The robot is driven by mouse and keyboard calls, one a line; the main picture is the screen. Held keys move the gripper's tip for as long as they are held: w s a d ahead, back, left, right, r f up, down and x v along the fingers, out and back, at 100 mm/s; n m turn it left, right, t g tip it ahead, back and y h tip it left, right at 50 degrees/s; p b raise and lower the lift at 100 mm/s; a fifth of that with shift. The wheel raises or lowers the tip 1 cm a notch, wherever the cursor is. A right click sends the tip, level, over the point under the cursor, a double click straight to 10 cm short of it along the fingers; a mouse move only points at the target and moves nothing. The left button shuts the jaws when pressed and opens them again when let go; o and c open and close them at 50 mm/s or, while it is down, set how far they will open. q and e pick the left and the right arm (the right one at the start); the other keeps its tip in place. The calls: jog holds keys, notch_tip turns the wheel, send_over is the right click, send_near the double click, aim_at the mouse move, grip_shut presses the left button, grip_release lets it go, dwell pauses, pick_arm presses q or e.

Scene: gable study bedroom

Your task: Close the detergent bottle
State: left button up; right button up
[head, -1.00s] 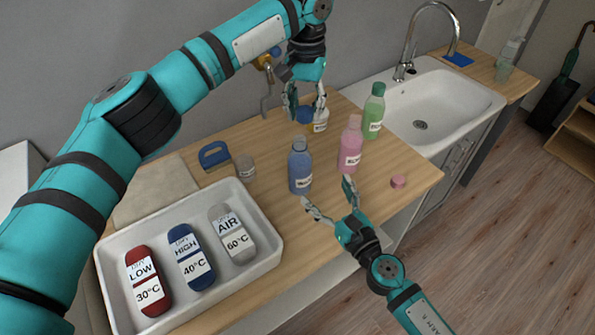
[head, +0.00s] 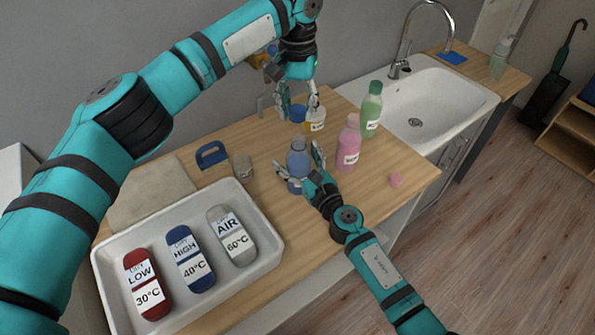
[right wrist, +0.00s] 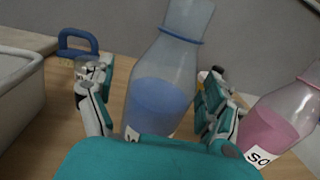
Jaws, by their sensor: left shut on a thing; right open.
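The blue bottle (head: 299,158) stands upright on the wooden counter, its label mostly hidden. In the right wrist view the bottle (right wrist: 160,95) shows blue liquid in its lower part and a blue ring at its neck. My right gripper (head: 300,166) is open, with one finger on each side of the bottle. It also shows in the right wrist view (right wrist: 155,105); contact cannot be told. My left gripper (head: 299,108) is shut on a blue cap (head: 298,114), held beyond the bottle, near a small yellow-and-white jar (head: 316,119).
A pink bottle (head: 348,145) and a green bottle (head: 371,110) stand right of the blue one. A pink cap (head: 396,180) lies near the front edge. A white tray (head: 262,262) holds three labelled pieces. A blue handled object (head: 212,154) and small jar (head: 243,167) stand left.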

aim_at(299, 141)
pick_arm(q)
jog(key=shift+d, duration=0.2)
pick_arm(e)
jog(key=shift+d, duration=0.15)
pick_arm(q)
jog(key=shift+a, duration=0.1)
pick_arm(e)
jog(key=c, duration=1.8)
pick_arm(q)
jog(key=shift+f, duration=2.45)
jog(key=shift+s+f, duration=0.1)
jog(key=shift+s+f, duration=0.1)
jog(key=shift+f, duration=0.7)
jog(key=shift+c, duration=1)
jog(key=shift+s+f, duration=0.1)
jog(key=shift+f, duration=0.1)
